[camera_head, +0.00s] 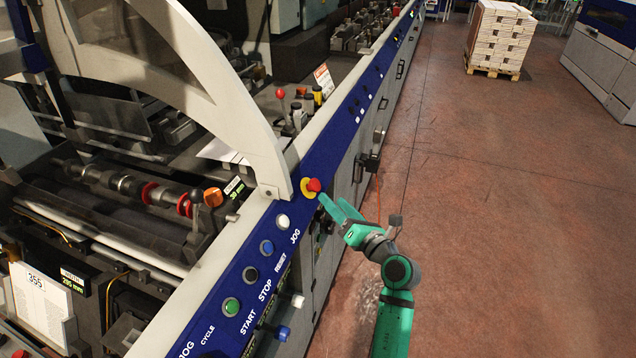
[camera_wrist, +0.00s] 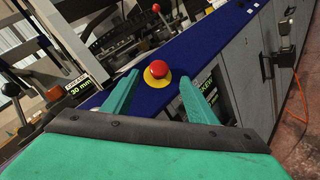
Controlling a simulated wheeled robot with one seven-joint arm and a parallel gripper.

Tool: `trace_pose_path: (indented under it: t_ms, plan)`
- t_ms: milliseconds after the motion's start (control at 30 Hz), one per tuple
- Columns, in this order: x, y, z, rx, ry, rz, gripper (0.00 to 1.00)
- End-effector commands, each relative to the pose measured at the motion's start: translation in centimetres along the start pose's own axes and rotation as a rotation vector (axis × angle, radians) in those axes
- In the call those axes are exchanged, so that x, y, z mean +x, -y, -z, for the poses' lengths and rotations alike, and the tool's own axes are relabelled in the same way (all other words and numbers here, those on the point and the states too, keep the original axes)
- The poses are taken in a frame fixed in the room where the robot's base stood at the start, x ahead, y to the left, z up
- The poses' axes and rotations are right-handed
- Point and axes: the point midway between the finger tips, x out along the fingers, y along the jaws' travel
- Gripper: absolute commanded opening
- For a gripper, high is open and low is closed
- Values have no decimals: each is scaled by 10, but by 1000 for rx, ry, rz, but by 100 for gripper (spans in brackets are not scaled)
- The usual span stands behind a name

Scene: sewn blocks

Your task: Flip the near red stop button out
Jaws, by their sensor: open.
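The near red stop button (camera_head: 314,185) sits on a yellow disc on the blue panel strip of the machine, just right of the foot of a pale curved guard. It also shows in the wrist view (camera_wrist: 158,69), ahead of my fingers and between them in the picture. My gripper (camera_head: 331,203) is green and open, with its fingertips just right of and below the button in the head view. In the wrist view my gripper (camera_wrist: 158,85) has a finger on either side of the button. I cannot tell whether a fingertip touches it.
The pale curved guard (camera_head: 215,85) rises beside the button. White, blue, black and green push buttons (camera_head: 266,247) line the panel nearer to me. A cable and box (camera_head: 371,160) hang on the machine's side.

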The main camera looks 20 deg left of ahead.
Motion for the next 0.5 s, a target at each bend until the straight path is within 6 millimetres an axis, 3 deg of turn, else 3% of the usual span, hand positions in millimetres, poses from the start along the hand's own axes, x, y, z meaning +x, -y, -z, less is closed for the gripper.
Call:
trace_pose_path:
  t_ms: [500]
  plan:
    - [82,-2,1,1,-2,-3,52]
